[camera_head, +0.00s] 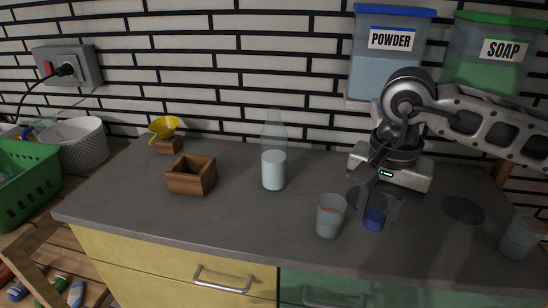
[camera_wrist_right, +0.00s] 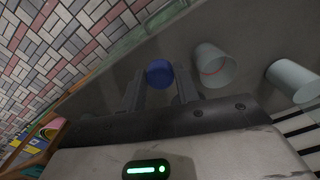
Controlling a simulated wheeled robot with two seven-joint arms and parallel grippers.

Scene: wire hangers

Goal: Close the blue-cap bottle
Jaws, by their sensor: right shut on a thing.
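A clear bottle (camera_head: 273,170) with pale liquid stands upright on the grey counter, left of centre in the head view. No cap shows on its neck. The blue cap (camera_head: 374,219) is between the fingertips of my right gripper (camera_head: 378,207), low over the counter to the right of the bottle. In the right wrist view the blue cap (camera_wrist_right: 159,73) sits between the two fingers, and the gripper is shut on it. Whether the cap touches the counter I cannot tell. My left gripper is not in view.
A clear cup (camera_head: 330,216) with a red line stands just left of the right gripper. Another cup (camera_head: 519,238) is at the right. A wooden box (camera_head: 191,176) and yellow funnel (camera_head: 164,127) are at the left. POWDER (camera_head: 386,60) and SOAP (camera_head: 492,65) containers hang behind.

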